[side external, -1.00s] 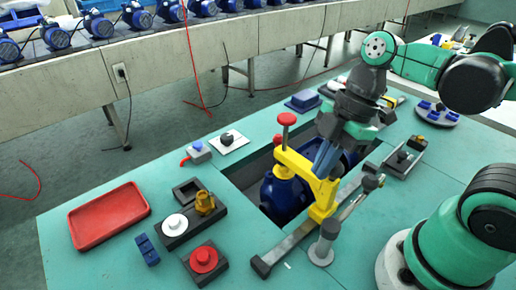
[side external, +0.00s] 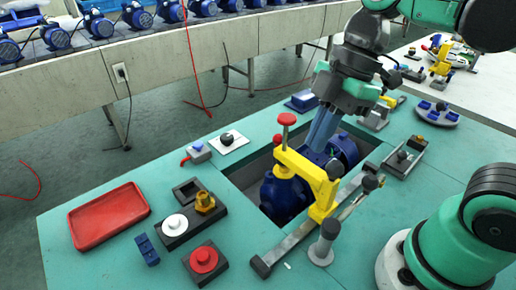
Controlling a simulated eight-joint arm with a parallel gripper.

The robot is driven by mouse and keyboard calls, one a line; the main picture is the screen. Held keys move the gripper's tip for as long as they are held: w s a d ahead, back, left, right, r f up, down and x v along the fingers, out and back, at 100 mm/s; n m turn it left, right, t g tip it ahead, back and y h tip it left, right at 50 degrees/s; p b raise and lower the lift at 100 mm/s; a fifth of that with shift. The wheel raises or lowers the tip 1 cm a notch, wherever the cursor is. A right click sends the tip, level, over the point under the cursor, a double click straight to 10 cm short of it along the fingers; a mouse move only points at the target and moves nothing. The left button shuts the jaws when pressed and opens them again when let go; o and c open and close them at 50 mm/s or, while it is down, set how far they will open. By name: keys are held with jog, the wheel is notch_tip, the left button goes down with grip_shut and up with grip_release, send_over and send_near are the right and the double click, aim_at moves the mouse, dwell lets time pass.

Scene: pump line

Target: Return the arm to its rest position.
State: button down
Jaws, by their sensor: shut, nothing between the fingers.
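My gripper (side external: 321,128) is in the upper middle of the side external view, pointing down with its blue-grey fingers close together and nothing held. It is above the table opening, just behind the yellow clamp arm (side external: 312,172). The blue pump (side external: 284,196) sits in the opening under the clamp, partly hidden by it. From this angle I cannot tell how far my fingertips are from the pump.
The clamp has a red knob (side external: 287,119) on top. On the green table (side external: 110,262) are a red tray (side external: 108,215), a holder with white and brass parts (side external: 178,228), and a red round part (side external: 204,260). A conveyor (side external: 190,62) with several blue pumps runs behind.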

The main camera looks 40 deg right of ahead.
notch_tip(320, 180, down, 6)
jog(key=d, duration=0.2)
jog(key=a, duration=1.3)
jog(key=v, duration=0.9)
jog(key=shift+w, duration=0.3)
